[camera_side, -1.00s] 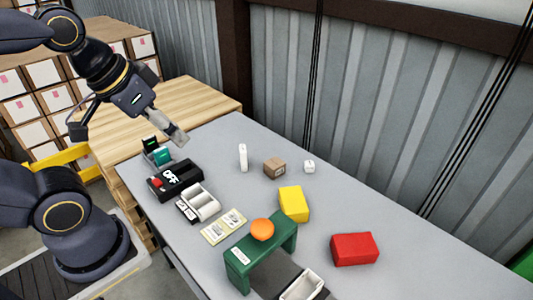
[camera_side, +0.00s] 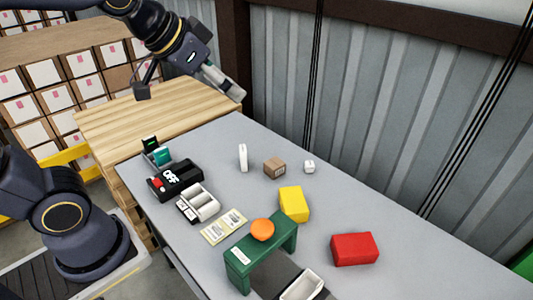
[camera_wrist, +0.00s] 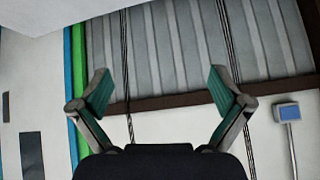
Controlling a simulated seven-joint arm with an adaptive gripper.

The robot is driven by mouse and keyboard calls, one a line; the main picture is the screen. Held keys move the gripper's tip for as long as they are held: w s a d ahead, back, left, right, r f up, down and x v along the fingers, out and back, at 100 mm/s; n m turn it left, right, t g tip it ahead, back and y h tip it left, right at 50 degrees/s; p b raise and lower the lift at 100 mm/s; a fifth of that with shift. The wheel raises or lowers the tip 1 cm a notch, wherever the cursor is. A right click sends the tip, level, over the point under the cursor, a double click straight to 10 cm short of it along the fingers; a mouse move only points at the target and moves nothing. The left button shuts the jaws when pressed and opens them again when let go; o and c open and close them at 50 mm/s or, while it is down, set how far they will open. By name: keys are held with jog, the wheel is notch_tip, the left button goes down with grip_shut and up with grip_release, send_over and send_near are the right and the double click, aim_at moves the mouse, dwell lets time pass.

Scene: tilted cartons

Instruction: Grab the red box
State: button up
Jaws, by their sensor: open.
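The red box (camera_side: 355,249) lies on the grey table at the right in the side view, apart from the other items. My gripper (camera_side: 237,93) is up at the far left end of the table, well away from the red box. In the wrist view my gripper (camera_wrist: 158,82) is open, with its two fingers spread wide and nothing between them. The wrist view shows wall and no red box.
A brown carton (camera_side: 275,167), a black device (camera_side: 178,180) and a white tray (camera_side: 301,286) also occupy the table (camera_side: 400,281). Its right end is clear.

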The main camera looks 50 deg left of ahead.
jog(key=w+d+f+m+h, duration=0.1)
jog(key=w+d+f+m, duration=0.1)
jog(key=w+d, duration=0.5)
jog(key=m+g+h, duration=0.1)
jog(key=m+g, duration=0.3)
jog(key=g, duration=0.1)
send_over(353, 244)
jog(key=s+a, duration=0.4)
notch_tip(353, 244, down, 26)
jog(key=shift+h, duration=0.3)
jog(key=x, duration=1)
jog(key=shift+d+f, duration=0.1)
jog(key=shift+f, duration=0.05)
jog(key=shift+x, duration=3.05)
jog(key=shift+s+d+f, duration=0.1)
jog(key=shift+f, duration=0.1)
jog(key=shift+c, duration=0.2)
jog(key=c, duration=1.3)
